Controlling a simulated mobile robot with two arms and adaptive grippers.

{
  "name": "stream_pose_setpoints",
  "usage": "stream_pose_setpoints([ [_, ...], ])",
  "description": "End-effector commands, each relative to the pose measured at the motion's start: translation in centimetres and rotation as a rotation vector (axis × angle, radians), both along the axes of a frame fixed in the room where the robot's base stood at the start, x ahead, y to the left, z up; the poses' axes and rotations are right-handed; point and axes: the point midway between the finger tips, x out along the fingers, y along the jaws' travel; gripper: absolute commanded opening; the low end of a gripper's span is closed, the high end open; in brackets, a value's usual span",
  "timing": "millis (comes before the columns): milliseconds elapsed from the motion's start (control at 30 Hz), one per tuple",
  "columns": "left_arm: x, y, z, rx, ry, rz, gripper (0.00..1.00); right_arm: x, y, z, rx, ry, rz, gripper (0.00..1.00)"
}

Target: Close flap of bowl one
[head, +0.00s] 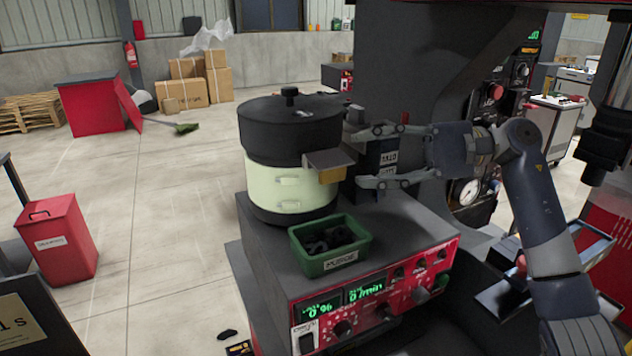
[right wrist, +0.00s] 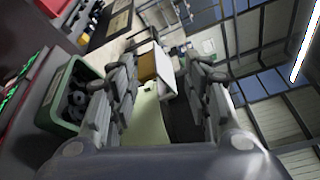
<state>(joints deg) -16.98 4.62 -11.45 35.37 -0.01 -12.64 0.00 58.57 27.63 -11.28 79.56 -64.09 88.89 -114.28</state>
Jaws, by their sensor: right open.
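Bowl one (head: 290,132) is a round feeder bowl with a black lidded top and a pale green lower drum (head: 290,188). Its flap (head: 329,158) is a grey plate sticking out from the bowl's right front side, with a yellow-brown part under it. My right gripper (head: 366,158) is open, to the right of the flap, with its fingers pointing left at it. In the right wrist view the flap (right wrist: 165,76) appears beyond the open fingers (right wrist: 160,68), between their tips. The fingers hold nothing. My left gripper is out of view.
A green bin (head: 330,262) of dark parts stands in front of the bowl on the grey feeder base (head: 265,260). A red control panel (head: 375,290) is below it. A dark machine column (head: 410,60) rises behind my right gripper. Open floor lies to the left.

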Motion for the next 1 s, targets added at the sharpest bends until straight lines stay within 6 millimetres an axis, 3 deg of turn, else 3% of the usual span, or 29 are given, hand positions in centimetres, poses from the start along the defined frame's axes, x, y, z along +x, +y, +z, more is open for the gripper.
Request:
stream_pose_setpoints([
  [67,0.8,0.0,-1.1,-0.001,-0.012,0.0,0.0,-0.1,0.2,-0.7,0.001,-0.082,0.009,0.45],
  [267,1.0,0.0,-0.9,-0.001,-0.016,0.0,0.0,-0.2,0.9,-0.5,0.0,-0.158,0.019,0.45],
  [567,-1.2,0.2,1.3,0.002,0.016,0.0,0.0,-0.4,6.0,-0.5,0.005,-0.155,0.023,0.45],
  [800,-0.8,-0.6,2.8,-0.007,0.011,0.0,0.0,-0.4,9.8,-1.0,0.004,-0.154,0.021,0.45],
  [1000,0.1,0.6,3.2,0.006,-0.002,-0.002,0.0,-0.3,11.0,-1.4,0.001,-0.154,0.018,0.45],
])
